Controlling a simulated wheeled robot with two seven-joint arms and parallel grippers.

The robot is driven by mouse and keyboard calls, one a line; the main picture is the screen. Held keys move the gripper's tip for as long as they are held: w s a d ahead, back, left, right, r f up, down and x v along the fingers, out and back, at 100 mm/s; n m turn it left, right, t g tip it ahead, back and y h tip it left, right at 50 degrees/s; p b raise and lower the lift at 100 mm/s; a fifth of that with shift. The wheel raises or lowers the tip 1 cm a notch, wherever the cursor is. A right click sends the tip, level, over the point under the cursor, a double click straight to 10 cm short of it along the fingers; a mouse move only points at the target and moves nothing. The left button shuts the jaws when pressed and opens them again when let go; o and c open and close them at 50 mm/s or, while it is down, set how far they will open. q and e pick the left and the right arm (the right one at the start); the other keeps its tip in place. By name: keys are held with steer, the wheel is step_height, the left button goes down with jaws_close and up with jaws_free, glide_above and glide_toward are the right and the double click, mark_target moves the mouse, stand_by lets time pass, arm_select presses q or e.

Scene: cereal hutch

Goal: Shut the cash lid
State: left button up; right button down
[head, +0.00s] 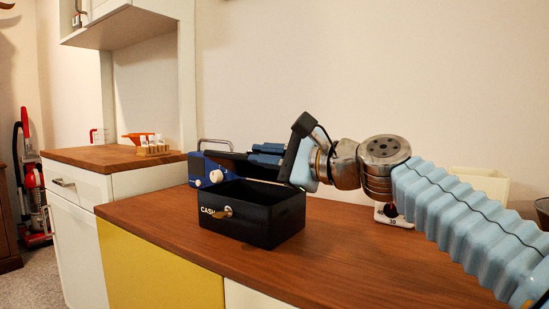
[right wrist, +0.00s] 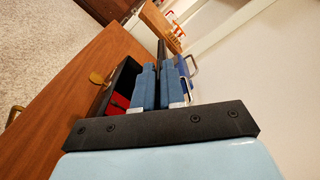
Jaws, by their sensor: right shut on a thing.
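The black cash box (head: 252,218), marked CASH with a brass key in its front, stands on the wooden counter. Its dark lid (head: 235,166) is raised at the back, so the box is open. My right gripper (head: 266,154) has its blue fingers shut on the lid, above the box's back right part. In the right wrist view the lid's thin dark edge (right wrist: 161,50) runs between the two fingers (right wrist: 160,84). A red thing (right wrist: 118,101) shows inside the box there. My left gripper is not in view.
A blue device (head: 206,172) with a white dial and a metal handle stands close behind the box, at left. A cream container (head: 483,183) stands behind my right arm.

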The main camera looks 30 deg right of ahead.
mark_target(252, 209)
step_height(252, 209, down, 6)
steer(key=s+a+n+b, duration=0.1)
steer(key=a+n+b, duration=0.1)
steer(key=b, duration=0.2)
steer(key=shift+a, duration=0.15)
steer(key=shift+f, duration=0.1)
steer(key=c, duration=1.3)
jaws_free()
steer(key=shift+s, duration=0.15)
